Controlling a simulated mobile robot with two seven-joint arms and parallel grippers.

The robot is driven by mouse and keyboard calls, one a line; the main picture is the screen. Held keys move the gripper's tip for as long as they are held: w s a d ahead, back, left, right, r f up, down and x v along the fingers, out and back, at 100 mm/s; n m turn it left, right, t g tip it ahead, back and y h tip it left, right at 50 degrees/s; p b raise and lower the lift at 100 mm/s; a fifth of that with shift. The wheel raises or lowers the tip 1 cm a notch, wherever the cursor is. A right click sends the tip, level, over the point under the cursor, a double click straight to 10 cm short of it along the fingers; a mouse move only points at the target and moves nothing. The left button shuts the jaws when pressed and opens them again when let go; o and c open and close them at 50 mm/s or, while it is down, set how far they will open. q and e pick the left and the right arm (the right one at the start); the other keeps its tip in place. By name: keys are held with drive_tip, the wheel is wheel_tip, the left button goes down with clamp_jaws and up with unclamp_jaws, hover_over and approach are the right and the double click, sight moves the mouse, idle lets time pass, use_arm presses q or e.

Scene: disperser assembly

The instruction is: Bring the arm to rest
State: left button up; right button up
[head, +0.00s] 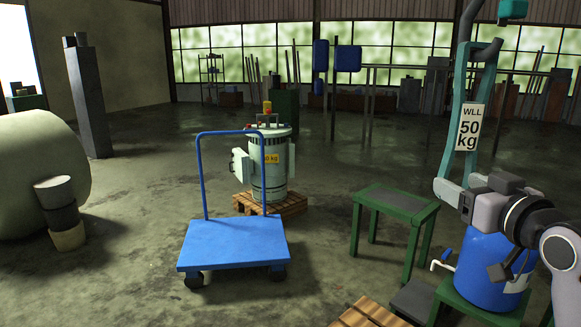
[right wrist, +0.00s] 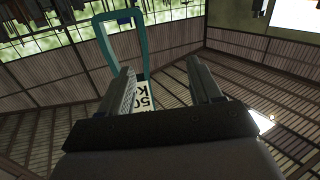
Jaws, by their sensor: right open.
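My right gripper (head: 458,193) is at the right of the head view, on my arm coming in from the right edge. In the right wrist view its two fingers (right wrist: 161,70) stand apart with nothing clamped between them. A teal lifting frame (head: 462,135) with a white "WLL 50 kg" sign (head: 469,127) rises just above the gripper. The frame (right wrist: 112,50) and part of its sign (right wrist: 143,97) show beyond and between the fingers. I cannot tell whether frame and fingers touch. My left gripper is out of view.
A blue drum (head: 487,270) stands on a green stand below my right arm. A green table (head: 397,196) stands left of it. A blue trolley (head: 233,243) stands before a grey-white vessel (head: 268,178) on a pallet (head: 290,207). Open floor lies at the left centre.

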drive_tip(key=s+a+f+g, duration=0.15)
drive_tip(key=s+f, duration=0.25)
drive_tip(key=f, duration=0.5)
drive_tip(key=s+a+f+g+h, duration=0.1)
drive_tip(key=s+f+g, duration=0.2)
drive_tip(key=s+f, duration=0.35)
drive_tip(key=s+a+f+g, duration=0.2)
drive_tip(key=f+g, duration=0.1)
drive_tip(key=f, duration=0.7)
drive_tip(key=s+a+f+g+h, duration=0.1)
drive_tip(key=s+f+g, duration=0.2)
drive_tip(key=s+f, duration=0.5)
drive_tip(key=s+f+g, duration=0.3)
drive_tip(key=s, duration=0.9)
drive_tip(key=w+a+f+t+y, duration=0.2)
drive_tip(key=w+a+f+t, duration=0.2)
drive_tip(key=w+f+t, duration=0.25)
use_arm(q)
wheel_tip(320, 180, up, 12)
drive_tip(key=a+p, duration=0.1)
drive_tip(key=p, duration=1.4)
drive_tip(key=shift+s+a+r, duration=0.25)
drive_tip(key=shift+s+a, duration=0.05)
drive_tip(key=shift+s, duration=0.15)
use_arm(e)
wheel_tip(320, 180, up, 12)
drive_tip(key=shift+d, duration=0.4)
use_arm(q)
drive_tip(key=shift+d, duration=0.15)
